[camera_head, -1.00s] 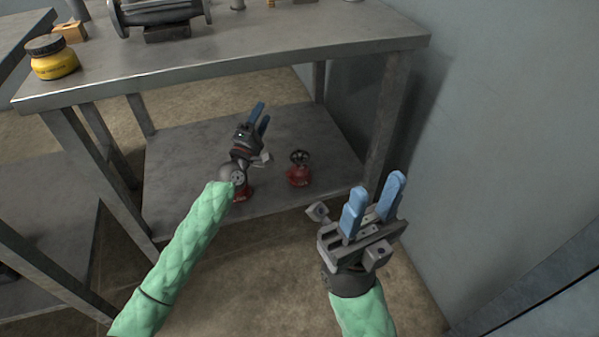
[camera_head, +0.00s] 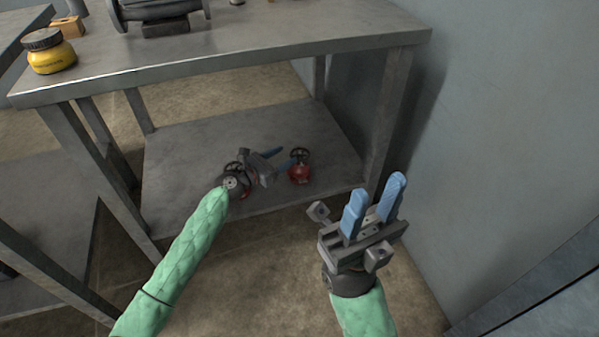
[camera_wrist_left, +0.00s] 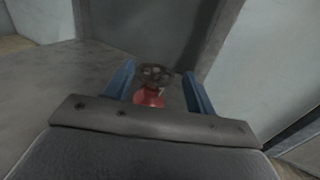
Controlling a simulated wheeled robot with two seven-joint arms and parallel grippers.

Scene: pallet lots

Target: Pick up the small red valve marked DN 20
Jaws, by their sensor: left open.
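A red valve (camera_head: 299,173) with a dark handwheel stands upright on the lower shelf of the metal table. My left gripper (camera_head: 283,159) is open just left of it, its blue fingers pointing right towards it. In the left wrist view the red valve (camera_wrist_left: 149,97) shows between the open fingers, its lower part hidden by the gripper body. Another red valve (camera_head: 246,192) with a dark handwheel is at my left wrist, mostly hidden by it. No DN marking is legible on either. My right gripper (camera_head: 377,190) is open and empty in front of the table's right leg.
The lower shelf (camera_head: 190,150) is otherwise bare. The tabletop (camera_head: 250,55) overhangs it, with a yellow jar (camera_head: 50,55) and a large grey fitting (camera_head: 160,12) on top. Table legs (camera_head: 390,115) and a wall (camera_head: 500,150) bound the right side.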

